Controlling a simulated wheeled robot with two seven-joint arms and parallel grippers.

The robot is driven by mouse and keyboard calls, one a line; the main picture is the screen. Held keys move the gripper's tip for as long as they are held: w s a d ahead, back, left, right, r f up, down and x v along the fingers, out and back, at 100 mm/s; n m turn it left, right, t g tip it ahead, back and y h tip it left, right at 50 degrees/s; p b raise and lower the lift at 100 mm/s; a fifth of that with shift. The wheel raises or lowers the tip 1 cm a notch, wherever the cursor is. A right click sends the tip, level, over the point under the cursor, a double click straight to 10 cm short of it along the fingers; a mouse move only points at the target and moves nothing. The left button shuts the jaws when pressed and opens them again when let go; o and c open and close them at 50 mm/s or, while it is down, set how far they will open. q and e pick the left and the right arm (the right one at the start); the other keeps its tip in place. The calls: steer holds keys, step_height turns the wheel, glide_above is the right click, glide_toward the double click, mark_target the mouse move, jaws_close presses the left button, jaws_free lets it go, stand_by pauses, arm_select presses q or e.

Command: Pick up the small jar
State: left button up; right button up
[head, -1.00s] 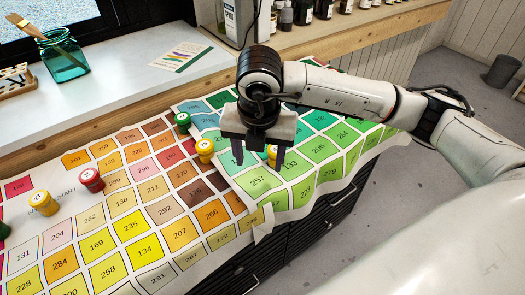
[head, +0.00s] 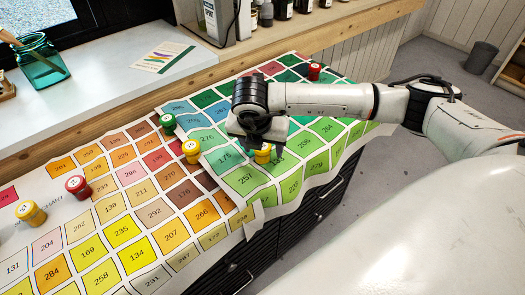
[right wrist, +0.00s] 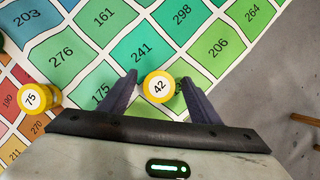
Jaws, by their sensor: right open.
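A small yellow jar with a white lid marked 42 (right wrist: 158,86) stands on the colour chart between the two fingers of my right gripper (right wrist: 159,79) in the right wrist view. The fingers are open on either side of it, with no clear contact visible. In the head view the same yellow jar (head: 262,155) shows just below my right gripper (head: 260,139), whose body hides part of it and whose fingers are hard to make out. My left gripper is in neither view.
Another yellow jar, marked 75 (right wrist: 36,97), stands to the left. A green jar (head: 168,123), a red jar (head: 77,187), a yellow jar (head: 30,212) and a far red jar (head: 314,72) stand on the chart (head: 262,213). A glass jar (head: 40,62) stands on the sill.

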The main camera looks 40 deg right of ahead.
steer(key=shift+f, duration=0.15)
steer(key=shift+w, duration=0.1)
steer(key=c, duration=1.2)
steer(key=shift+o, duration=0.2)
